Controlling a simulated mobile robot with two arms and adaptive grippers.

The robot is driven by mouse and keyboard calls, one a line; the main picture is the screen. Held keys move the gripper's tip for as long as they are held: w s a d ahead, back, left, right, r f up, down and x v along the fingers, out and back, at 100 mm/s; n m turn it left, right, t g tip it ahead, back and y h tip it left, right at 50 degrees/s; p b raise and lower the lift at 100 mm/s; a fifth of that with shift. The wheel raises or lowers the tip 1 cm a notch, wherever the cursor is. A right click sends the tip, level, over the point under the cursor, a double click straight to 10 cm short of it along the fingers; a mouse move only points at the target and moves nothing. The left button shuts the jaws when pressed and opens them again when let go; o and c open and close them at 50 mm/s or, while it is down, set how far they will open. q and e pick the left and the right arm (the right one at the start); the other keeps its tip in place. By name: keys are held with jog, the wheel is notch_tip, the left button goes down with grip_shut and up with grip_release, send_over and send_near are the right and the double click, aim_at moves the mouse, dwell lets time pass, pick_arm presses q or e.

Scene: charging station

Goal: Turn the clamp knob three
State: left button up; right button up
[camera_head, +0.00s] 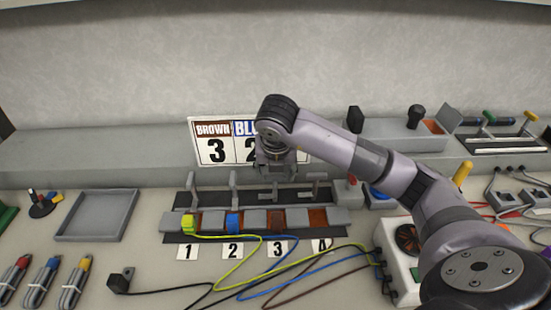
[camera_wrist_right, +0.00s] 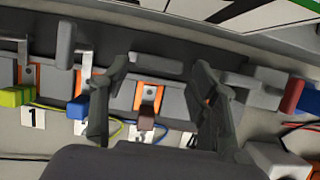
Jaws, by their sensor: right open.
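The clamp row (camera_head: 254,218) stands on the bench with yellow, blue and brown plugs at positions 1, 2 and 3. Clamp knob three shows in the right wrist view as a grey bar (camera_wrist_right: 156,66) above the brown plug (camera_wrist_right: 147,112). My right gripper (camera_head: 275,175) points down over position 3 in the head view, partly covering the knob there. In the right wrist view the right gripper (camera_wrist_right: 158,98) is open, with a dark finger on each side of knob three. Contact with the knob cannot be told. My left gripper is not in view.
A number sign (camera_head: 215,142) stands behind the row. A grey tray (camera_head: 97,215) is at left. Loose cables (camera_head: 300,272) cross the bench in front, leading to a white box (camera_head: 396,262) at right. Neighbouring knob two (camera_wrist_right: 66,45) rises close to the right gripper.

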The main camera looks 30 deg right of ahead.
jog(key=v, duration=1)
